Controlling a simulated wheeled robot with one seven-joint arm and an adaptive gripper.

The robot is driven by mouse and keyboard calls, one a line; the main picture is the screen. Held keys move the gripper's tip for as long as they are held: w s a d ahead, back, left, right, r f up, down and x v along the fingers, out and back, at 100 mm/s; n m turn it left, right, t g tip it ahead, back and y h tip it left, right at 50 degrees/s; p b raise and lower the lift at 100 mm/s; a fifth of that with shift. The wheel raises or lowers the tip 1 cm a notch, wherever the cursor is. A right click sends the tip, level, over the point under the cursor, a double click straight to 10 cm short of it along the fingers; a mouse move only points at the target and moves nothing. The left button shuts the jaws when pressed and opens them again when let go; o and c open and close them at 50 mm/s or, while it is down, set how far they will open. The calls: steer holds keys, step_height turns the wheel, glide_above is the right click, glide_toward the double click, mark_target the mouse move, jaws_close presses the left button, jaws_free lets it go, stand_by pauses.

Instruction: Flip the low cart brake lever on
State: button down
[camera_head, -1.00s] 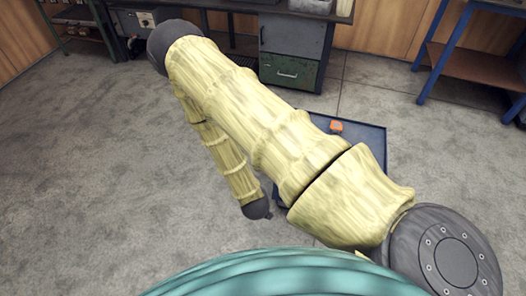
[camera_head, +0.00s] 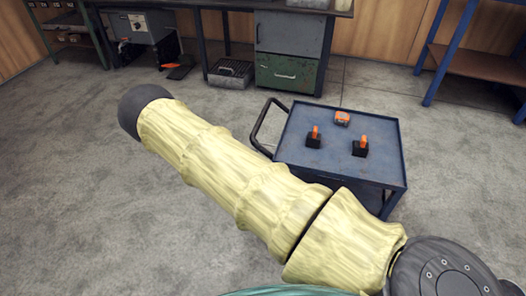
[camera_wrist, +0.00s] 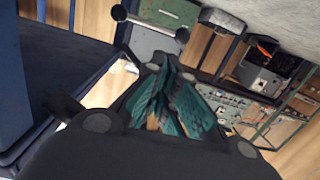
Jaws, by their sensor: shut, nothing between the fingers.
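The low blue cart (camera_head: 335,182) stands right of centre in the head view, with a black handle (camera_head: 262,125) at its left end. Two small levers with orange handles on black bases stand on its top, a left one (camera_head: 314,138) and a right one (camera_head: 360,147). Both handles point upward. I cannot tell which is the brake lever. My gripper (camera_wrist: 168,82) shows only in the wrist view, its teal fingers closed together and empty. No lever shows near it there. My pale yellow arm hides floor left of the cart in the head view.
A cabinet with a green drawer (camera_head: 284,73) and benches stand behind. A blue-legged shelf (camera_head: 478,62) stands at the right. Grey floor left of the cart is open. A dark blue structure fills the wrist view's left.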

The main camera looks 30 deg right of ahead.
mark_target(266, 144)
steer(key=shift+w+d+f+m+h+b, duration=0.2)
steer(key=shift+w+d+m+h+b, duration=0.2)
steer(key=shift+w+h, duration=0.1)
steer(key=b+x, duration=0.3)
steer(key=x, duration=0.6)
steer(key=shift+w+d, duration=0.3)
steer(key=shift+f, duration=0.15)
